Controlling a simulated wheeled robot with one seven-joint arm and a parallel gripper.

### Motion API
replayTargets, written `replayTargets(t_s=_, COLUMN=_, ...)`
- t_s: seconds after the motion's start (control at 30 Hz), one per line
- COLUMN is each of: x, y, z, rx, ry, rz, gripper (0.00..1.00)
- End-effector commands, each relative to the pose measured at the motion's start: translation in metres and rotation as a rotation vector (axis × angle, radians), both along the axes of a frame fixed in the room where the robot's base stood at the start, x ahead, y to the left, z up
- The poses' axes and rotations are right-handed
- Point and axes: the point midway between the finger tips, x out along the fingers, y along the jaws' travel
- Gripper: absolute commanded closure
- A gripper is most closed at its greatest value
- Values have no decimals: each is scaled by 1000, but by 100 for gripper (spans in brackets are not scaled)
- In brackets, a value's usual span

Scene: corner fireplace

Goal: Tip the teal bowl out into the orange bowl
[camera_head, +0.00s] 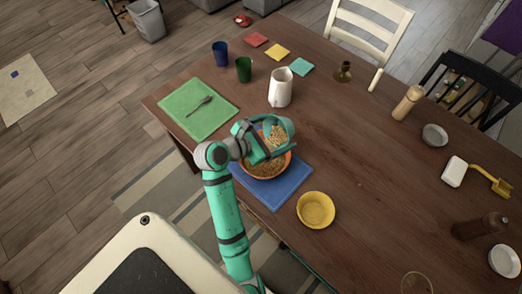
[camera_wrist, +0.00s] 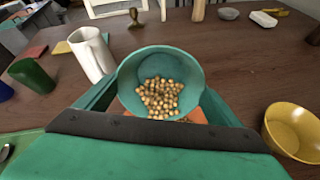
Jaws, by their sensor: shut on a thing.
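The teal bowl (camera_head: 288,124) is held by my gripper (camera_head: 276,139) above the orange bowl. In the wrist view the teal bowl (camera_wrist: 162,62) sits between the two fingers with many small tan round pieces (camera_wrist: 160,97) in it. The orange bowl (camera_head: 286,169) stands on a blue mat (camera_head: 283,191) and has similar tan contents (camera_head: 262,168) in it. In the wrist view the orange bowl (camera_wrist: 196,115) is mostly hidden behind the teal bowl. The teal bowl looks tilted, but I cannot tell whether any pieces are falling.
A yellow bowl (camera_head: 315,210) stands right of the blue mat. A white pitcher (camera_head: 280,90) is behind the bowls, with a green cup (camera_head: 243,70) and a blue cup (camera_head: 220,54) to its left. A green mat (camera_head: 196,112) holds a fork.

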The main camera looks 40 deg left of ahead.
Motion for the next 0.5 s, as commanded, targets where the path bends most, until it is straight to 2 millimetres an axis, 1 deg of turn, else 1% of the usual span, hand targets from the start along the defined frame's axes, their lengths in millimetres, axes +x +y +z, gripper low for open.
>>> replayTargets(t_s=0.33, x=-6, y=-1, z=1, rx=-13, ry=-46, rz=0, gripper=42)
replayTargets(t_s=0.5, x=-10, y=2, z=2, rx=-19, ry=-66, rz=7, gripper=42)
